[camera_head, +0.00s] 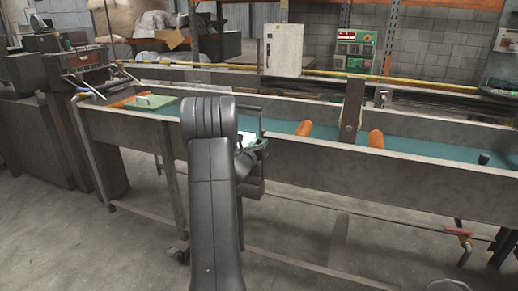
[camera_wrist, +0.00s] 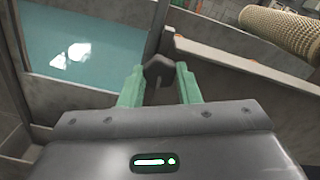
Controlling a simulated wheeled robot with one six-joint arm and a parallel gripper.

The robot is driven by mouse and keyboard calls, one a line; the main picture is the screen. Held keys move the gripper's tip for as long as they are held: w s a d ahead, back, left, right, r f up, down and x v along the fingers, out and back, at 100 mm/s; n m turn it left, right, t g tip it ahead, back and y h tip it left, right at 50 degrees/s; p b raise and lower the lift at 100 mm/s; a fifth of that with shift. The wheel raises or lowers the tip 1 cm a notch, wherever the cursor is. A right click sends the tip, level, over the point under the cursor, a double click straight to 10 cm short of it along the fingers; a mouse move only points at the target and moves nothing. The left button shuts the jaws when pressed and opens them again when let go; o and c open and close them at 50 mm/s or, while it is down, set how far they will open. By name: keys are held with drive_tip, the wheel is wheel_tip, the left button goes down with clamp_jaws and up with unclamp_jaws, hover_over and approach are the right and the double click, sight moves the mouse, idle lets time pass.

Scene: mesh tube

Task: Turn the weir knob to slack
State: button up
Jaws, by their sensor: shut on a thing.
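The weir knob (camera_wrist: 158,69) is a dark grey, faceted piece between the two green fingers of my gripper (camera_wrist: 158,86) in the wrist view. My gripper is shut on it, with a finger on each side. In the head view my gripper (camera_head: 254,150) is at the near wall of the long trough (camera_head: 330,166), left of the picture's middle. My own arm stands in front there, and I cannot make out the knob in that view. The wrist view shows no readable mark for the knob's setting.
Teal water (camera_wrist: 85,40) lies beside the knob in the wrist view, and a beige mesh tube (camera_wrist: 285,32) is at upper right. Orange rollers (camera_head: 376,139) and a grey upright (camera_head: 352,108) stand along the trough. A red-handled valve (camera_head: 459,231) is low at right.

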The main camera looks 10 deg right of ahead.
drive_tip(key=shift+n+b, duration=0.45)
drive_tip(key=shift+n, duration=0.55)
drive_tip(key=o, duration=1)
drive_tip(key=shift+r, duration=0.1)
